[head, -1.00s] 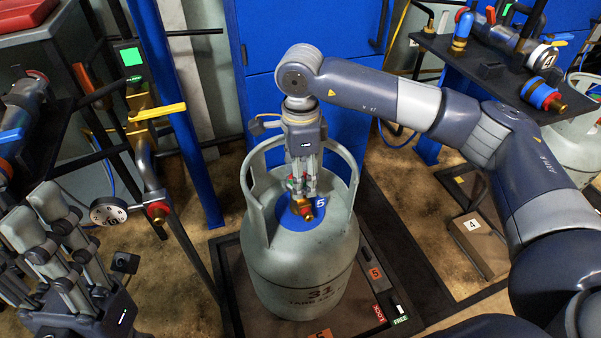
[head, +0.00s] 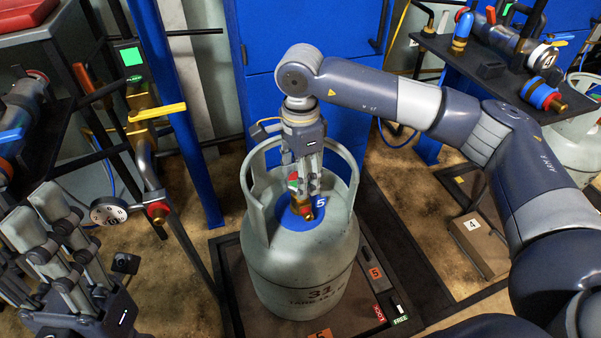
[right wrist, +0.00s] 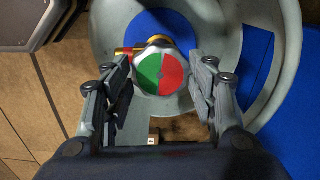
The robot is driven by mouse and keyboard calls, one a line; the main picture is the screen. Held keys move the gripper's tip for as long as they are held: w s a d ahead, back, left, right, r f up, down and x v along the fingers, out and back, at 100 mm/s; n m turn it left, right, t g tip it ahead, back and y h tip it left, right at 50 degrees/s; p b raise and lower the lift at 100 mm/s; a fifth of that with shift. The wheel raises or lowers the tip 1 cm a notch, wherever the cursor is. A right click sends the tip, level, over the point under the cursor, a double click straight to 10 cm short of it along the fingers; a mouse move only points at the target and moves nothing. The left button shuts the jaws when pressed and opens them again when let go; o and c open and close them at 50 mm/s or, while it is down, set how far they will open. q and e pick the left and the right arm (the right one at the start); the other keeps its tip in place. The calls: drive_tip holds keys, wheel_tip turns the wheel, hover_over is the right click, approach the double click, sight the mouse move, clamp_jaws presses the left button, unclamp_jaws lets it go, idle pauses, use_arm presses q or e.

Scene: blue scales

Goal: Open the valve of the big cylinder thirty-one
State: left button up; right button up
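The big grey cylinder (head: 300,262), marked 31, stands upright on a dark platform. A blue disc with a 5 lies around its brass valve (head: 301,211), inside the cylinder's open collar. The valve's round knob, half green and half red, shows in the right wrist view (right wrist: 160,73). My right gripper (head: 303,190) points down inside the collar; its fingers lie close along both sides of the knob (right wrist: 162,72) and appear shut on it. They partly hide the knob in the head view. My left gripper (head: 50,232) is at the left, empty, fingers apart.
The collar (head: 251,205) rises around my right gripper. A pipe with a yellow lever (head: 157,112) and a gauge (head: 108,211) stands at the left. Blue cabinets (head: 262,100) are behind. A shelf (head: 470,62) with valve parts is at the upper right.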

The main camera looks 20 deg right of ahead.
drive_tip(key=o, duration=0.3)
wheel_tip(320, 180, up, 12)
idle(0.6)
idle(0.3)
